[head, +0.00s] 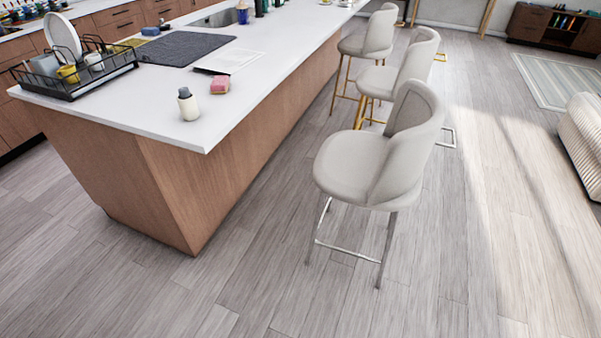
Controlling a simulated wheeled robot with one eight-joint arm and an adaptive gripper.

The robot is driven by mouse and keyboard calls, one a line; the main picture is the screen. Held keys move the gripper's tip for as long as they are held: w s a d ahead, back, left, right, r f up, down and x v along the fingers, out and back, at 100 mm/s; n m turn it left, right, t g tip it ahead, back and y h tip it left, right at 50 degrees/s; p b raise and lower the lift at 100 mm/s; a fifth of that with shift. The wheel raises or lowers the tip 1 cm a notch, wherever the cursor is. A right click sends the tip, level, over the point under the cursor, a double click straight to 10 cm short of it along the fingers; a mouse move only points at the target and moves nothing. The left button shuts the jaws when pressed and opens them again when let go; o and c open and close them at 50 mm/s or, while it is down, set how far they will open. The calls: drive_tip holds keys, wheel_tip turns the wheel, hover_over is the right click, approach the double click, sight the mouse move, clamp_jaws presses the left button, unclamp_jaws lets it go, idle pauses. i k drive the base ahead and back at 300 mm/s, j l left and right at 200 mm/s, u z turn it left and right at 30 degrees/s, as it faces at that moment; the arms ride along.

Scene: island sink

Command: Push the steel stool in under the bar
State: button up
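The steel stool (352,170) is the nearest of the seats along the bar, with a pale grey padded seat, a curved back and silver legs. It stands upright on the floor, to the right of the bar (206,136) and apart from it. Its back is on the side away from the bar and its seat front faces the bar's wooden side. The bar has a white top that overhangs its wooden base. My gripper is not in view.
Two similar stools with gold legs, a middle one (378,81) and a far one (364,45), stand behind the steel stool along the bar. A ribbed pale seat (583,140) is at the right edge. The floor in front and right is clear.

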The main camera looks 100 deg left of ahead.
sight(384, 172)
drive_tip(key=u, duration=2.9)
drive_tip(key=i+l+z, duration=0.2)
drive_tip(key=l, duration=0.3)
drive_tip(key=i+l+z, duration=0.2)
drive_tip(key=l, duration=0.3)
drive_tip(key=i+l+z, duration=0.2)
drive_tip(key=l, duration=0.25)
drive_tip(key=i+l+z, duration=0.2)
drive_tip(key=l, duration=0.2)
drive_tip(key=i, duration=0.05)
